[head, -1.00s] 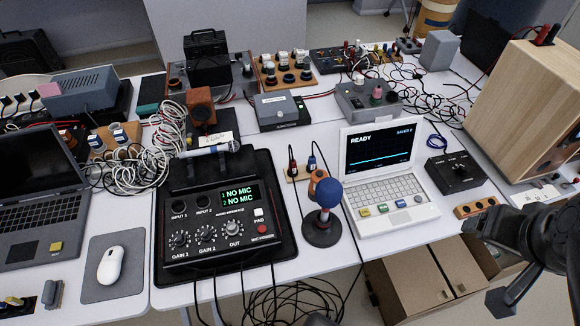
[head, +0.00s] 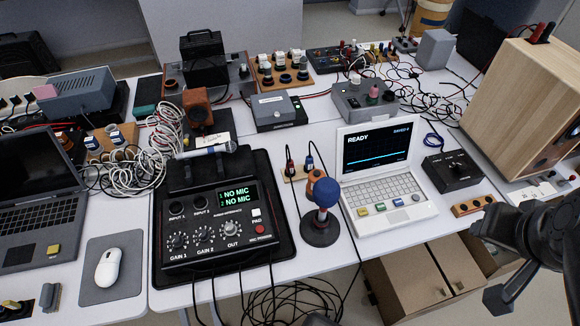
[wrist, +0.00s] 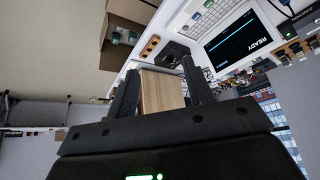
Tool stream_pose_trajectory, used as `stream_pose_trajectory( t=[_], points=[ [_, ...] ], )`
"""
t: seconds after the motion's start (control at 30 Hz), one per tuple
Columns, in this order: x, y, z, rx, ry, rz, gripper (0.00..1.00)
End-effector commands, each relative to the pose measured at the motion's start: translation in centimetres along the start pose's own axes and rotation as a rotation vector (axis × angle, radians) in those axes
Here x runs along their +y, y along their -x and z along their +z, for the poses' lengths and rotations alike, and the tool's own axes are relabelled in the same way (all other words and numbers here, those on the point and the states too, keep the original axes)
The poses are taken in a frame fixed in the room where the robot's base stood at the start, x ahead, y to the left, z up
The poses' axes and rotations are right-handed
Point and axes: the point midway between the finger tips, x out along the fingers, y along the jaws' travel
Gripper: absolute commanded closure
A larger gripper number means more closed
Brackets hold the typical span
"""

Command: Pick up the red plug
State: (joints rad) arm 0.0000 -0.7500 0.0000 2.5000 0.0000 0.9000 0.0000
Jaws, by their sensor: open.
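Two upright plugs stand in a small wooden block (head: 298,174) behind the blue-topped microphone: a dark plug with a reddish band (head: 290,164) on the left and a blue-banded plug (head: 310,158) on the right. A red plug-like piece (head: 541,33) also stands beside a dark one on top of the wooden speaker cabinet (head: 520,95). I cannot tell which is the red plug. My gripper (wrist: 158,67) is open and empty in the wrist view, over the right part of the table. In the head view it is at the lower right, away from these plugs.
The microphone (head: 326,192) on its round base stands close to the wooden block. The audio interface (head: 215,225) lies to the left, the white laptop (head: 385,190) to the right. Open cardboard boxes (head: 415,285) are below the table edge.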

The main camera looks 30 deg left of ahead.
Motion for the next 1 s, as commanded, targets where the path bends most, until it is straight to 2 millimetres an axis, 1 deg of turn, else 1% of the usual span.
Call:
stream_pose_trajectory(
  t=[0.13,0.23,0.37,0.47,0.57,0.67,0.7,0.77,0.87,0.9,0.97,1.0],
  points=[
    [-0.2,-0.1,-0.3,-0.002,0.006,-0.003,0.53],
    [-0.8,-0.6,-1.4,-0.007,0.028,-0.011,0.53],
    [-2.8,-2.1,-4.0,-0.018,0.084,-0.034,0.53],
    [-5.0,-3.6,-6.2,-0.026,0.136,-0.055,0.53],
    [-7.6,-5.3,-8.2,-0.033,0.190,-0.076,0.53],
    [-10.6,-7.2,-9.8,-0.038,0.242,-0.099,0.53],
    [-11.9,-8.0,-10.4,-0.041,0.264,-0.109,0.53],
    [-13.9,-9.2,-11.2,-0.043,0.297,-0.123,0.53],
    [-17.4,-11.4,-12.0,-0.050,0.351,-0.147,0.53],
    [-18.9,-12.3,-12.2,-0.052,0.371,-0.157,0.53],
    [-21.3,-13.7,-12.3,-0.056,0.404,-0.173,0.53],
    [-22.9,-14.6,-12.4,-0.058,0.426,-0.183,0.53]
  ],
)
